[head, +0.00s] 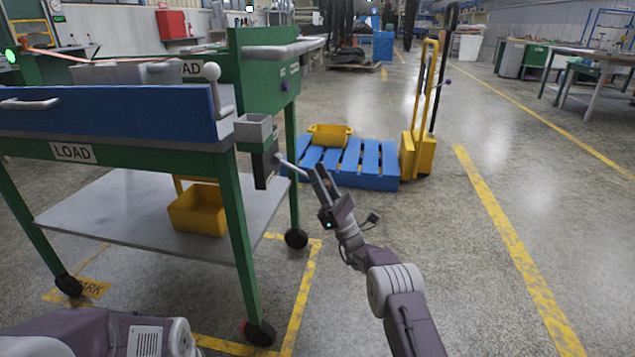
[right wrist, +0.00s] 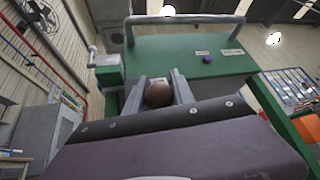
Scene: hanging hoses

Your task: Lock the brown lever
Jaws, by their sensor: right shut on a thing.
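The brown lever's ball knob (right wrist: 159,95) sits between the two fingers of my right gripper (right wrist: 159,90) in the right wrist view. In the head view, the lever's pale rod (head: 292,167) sticks out to the right and slightly down from a dark box (head: 265,167) on the green cart's side. My right gripper (head: 319,180) is shut on the lever's end, and its fingers hide the knob there. My left gripper is out of the picture; only part of my left arm shows at the bottom left.
The green cart (head: 236,215) carries a blue panel (head: 110,113), a white-knobbed lever (head: 211,72) and a lower shelf with a yellow bin (head: 198,211). A blue pallet (head: 375,165) and a yellow pallet jack (head: 418,150) stand behind. Floor to the right is clear.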

